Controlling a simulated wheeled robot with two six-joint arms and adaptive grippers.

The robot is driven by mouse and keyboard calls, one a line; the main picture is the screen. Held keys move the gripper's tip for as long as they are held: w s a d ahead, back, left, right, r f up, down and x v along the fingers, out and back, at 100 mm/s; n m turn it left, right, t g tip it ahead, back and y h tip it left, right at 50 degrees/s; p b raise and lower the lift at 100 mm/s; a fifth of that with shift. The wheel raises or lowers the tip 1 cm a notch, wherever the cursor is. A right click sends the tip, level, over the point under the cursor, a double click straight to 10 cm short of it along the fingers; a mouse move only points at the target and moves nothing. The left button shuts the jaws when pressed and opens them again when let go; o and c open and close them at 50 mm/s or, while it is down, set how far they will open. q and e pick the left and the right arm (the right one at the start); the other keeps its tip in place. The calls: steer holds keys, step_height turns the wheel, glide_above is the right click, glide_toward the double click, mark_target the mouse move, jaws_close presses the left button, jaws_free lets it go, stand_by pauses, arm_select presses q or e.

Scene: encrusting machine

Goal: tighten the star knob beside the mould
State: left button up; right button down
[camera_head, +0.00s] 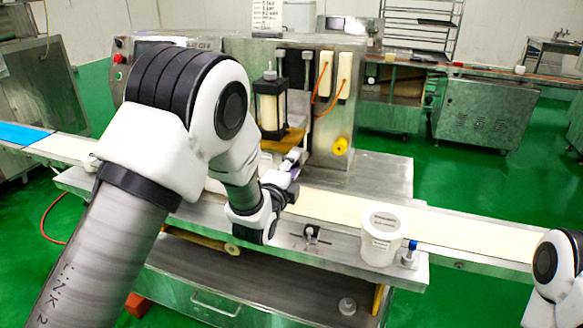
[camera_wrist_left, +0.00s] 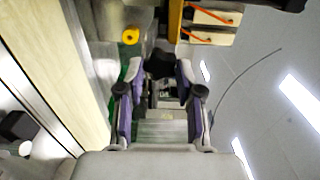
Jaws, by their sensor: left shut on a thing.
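The star knob (camera_wrist_left: 160,62) is black and shows in the left wrist view between the fingertips of my left gripper (camera_wrist_left: 160,72). My left gripper is shut on it, with one purple-and-grey finger on each side. In the head view my left gripper (camera_head: 291,162) reaches to the machine front just above the conveyor, and the knob is hidden there. I cannot pick out the mould clearly. My right arm shows only in part at the lower right edge of the head view, and its gripper is out of view.
The cream conveyor belt (camera_head: 440,222) runs across the front. A white tub (camera_head: 383,236) and a blue-topped fitting (camera_head: 411,252) stand at the right of the front ledge. A yellow knob (camera_head: 340,146) sticks out of the machine housing (camera_head: 335,115), right of the gripper.

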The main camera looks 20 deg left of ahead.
arm_select(q)
steer(key=o, duration=1.2)
steer(key=shift+c, duration=0.2)
steer(key=s, duration=1.2)
steer(key=shift+a, duration=0.15)
